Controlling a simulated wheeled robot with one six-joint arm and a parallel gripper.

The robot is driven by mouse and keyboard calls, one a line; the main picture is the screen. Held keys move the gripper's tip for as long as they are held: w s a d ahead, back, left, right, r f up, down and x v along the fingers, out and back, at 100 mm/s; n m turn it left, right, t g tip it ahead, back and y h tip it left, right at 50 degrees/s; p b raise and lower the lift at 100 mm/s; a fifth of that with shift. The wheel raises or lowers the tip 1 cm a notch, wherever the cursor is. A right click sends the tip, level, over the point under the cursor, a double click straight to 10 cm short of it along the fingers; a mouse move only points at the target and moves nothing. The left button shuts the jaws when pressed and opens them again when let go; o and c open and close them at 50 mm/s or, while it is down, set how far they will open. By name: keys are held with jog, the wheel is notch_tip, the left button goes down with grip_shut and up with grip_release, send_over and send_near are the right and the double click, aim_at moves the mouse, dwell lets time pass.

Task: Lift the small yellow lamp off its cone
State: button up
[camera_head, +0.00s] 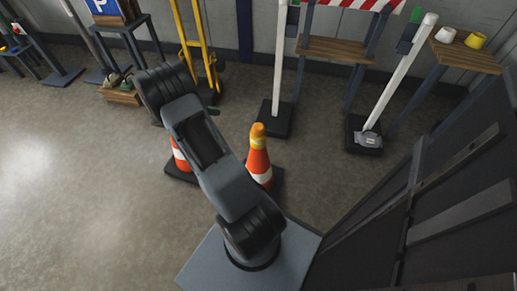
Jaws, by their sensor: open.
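An orange and white traffic cone (259,163) stands upright on the floor right of my arm, on a dark square base. A small yellow-orange lamp (258,131) sits on its top. A second orange and white cone (181,160) stands to the left, its upper part hidden behind my arm. My arm crosses between the two cones from the bottom centre up to the left. My gripper cannot be made out; the arm links hide that end.
White posts on dark bases (276,120) (364,138) stand behind at the right. A yellow hand truck (205,50) and a wooden box (122,95) are at the back. A wooden shelf (465,56) holds a white cup and a yellow cup. The left floor is clear.

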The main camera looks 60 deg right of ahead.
jog(key=n+g+h+b, duration=0.2)
jog(key=b, duration=0.1)
send_near(251, 133)
jog(key=b+x, duration=0.1)
jog(key=x, duration=0.5)
jog(key=shift+s+d+b, duration=0.15)
jog(key=shift+d+b, duration=0.1)
jog(key=shift+b, duration=0.15)
jog(key=shift+b+x, duration=1.35)
jog(key=shift+x, duration=1.9)
jog(key=c, duration=1.1)
